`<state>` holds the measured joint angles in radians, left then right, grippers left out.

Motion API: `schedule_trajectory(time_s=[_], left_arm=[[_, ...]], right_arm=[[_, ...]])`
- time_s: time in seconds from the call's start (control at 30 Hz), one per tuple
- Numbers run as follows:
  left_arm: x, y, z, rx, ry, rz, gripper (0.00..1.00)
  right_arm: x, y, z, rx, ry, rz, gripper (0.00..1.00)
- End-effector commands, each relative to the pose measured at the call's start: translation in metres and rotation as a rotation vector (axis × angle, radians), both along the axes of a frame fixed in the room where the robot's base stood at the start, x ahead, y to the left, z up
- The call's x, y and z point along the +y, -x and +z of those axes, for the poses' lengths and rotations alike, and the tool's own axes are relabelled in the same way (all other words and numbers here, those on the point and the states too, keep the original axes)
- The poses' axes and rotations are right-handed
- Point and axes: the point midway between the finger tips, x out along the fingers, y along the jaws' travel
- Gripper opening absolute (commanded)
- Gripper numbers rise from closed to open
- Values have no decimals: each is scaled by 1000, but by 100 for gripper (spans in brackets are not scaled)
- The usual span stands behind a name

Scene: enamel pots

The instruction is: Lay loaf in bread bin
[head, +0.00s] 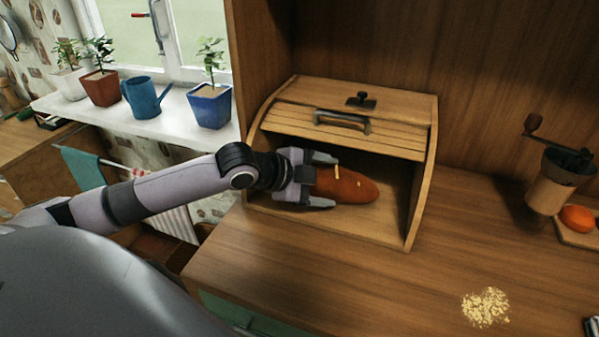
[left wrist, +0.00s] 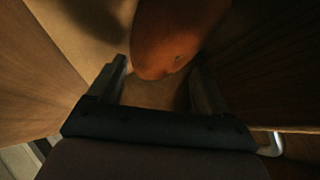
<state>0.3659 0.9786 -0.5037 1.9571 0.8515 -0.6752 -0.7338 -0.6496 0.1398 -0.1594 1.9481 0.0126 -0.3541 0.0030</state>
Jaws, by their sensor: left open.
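The brown loaf (head: 352,187) lies inside the wooden bread bin (head: 424,190), on its floor near the front opening. The bin's slatted lid (head: 345,130) is raised, with its dark handle at the upper front. My left gripper (head: 328,180) is open at the loaf's left end, its fingers on either side of that end. In the left wrist view the loaf (left wrist: 172,45) reaches between the tips of the open gripper (left wrist: 158,75), with a gap beside the right finger. Whether the left finger touches it I cannot tell. My right gripper is not in view.
The counter (head: 370,280) is clear in front of the bin, apart from a patch of crumbs (head: 486,307). A coffee grinder (head: 553,180) and an orange fruit (head: 577,218) on a board stand at the right.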

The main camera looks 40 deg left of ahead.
Motion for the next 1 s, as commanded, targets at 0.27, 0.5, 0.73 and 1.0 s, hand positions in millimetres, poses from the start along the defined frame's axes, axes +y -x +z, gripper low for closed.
schedule_trajectory(time_s=[0.27, 0.5, 0.73, 1.0], left_arm=[[18, 35, 26, 5, -6, -1, 78], [30, 58, 40, 5, -5, 0, 78], [40, 72, 46, 3, -5, 9, 78], [43, 82, 53, 2, -3, 2, 78]], right_arm=[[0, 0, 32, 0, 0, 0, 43], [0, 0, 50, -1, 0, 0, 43], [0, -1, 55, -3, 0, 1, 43], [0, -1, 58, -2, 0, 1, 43]])
